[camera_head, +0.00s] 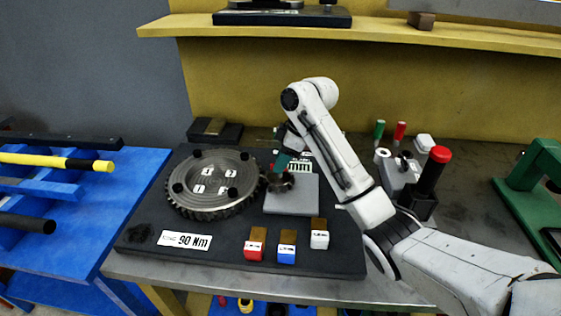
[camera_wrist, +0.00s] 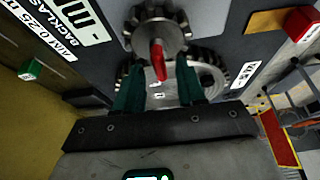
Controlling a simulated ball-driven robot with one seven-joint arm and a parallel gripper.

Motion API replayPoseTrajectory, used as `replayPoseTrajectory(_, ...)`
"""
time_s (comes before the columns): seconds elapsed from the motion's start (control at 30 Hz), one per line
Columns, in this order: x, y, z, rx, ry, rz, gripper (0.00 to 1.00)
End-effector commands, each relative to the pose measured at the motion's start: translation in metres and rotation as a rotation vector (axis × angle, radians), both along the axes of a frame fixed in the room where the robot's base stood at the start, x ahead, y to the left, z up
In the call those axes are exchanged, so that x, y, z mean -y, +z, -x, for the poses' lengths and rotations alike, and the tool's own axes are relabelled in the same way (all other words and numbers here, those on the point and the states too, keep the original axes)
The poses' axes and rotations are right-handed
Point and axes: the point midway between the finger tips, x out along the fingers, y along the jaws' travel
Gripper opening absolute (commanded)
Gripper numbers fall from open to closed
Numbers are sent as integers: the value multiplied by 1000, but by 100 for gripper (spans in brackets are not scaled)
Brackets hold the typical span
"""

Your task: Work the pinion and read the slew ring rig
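The slew ring (camera_head: 212,182), a large toothed steel ring with numbered white marks, lies at the left of a dark base plate (camera_head: 140,235). The small toothed pinion (camera_head: 281,183) sits at its right, beside a grey block. In the wrist view the pinion (camera_wrist: 172,36) is at top centre, with a red peg (camera_wrist: 158,62) in front of it. The slew ring's rim (camera_wrist: 213,72) shows partly behind my fingers. My gripper (camera_wrist: 160,66) is open; its green fingers are apart, either side of the red peg with gaps. In the head view my gripper (camera_head: 285,160) is just above the pinion, partly hidden.
A "90 Nm" label (camera_head: 186,241) and red (camera_head: 254,250), blue (camera_head: 287,252) and white (camera_head: 319,238) tabbed blocks line the plate's front. A backlash label (camera_wrist: 75,22) shows in the wrist view. A red-topped black post (camera_head: 433,175) and green stand (camera_head: 530,195) stand right.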

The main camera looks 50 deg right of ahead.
Motion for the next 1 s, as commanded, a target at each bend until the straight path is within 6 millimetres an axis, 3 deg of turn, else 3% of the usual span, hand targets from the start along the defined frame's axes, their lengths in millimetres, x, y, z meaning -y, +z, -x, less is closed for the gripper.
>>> replayPoseTrajectory(0.4,-2,-8,-2,0,1,0,39)
replayPoseTrajectory(0.8,-2,-8,-2,1,1,0,1)
replayPoseTrajectory(1.0,-2,-8,-2,1,1,0,0)
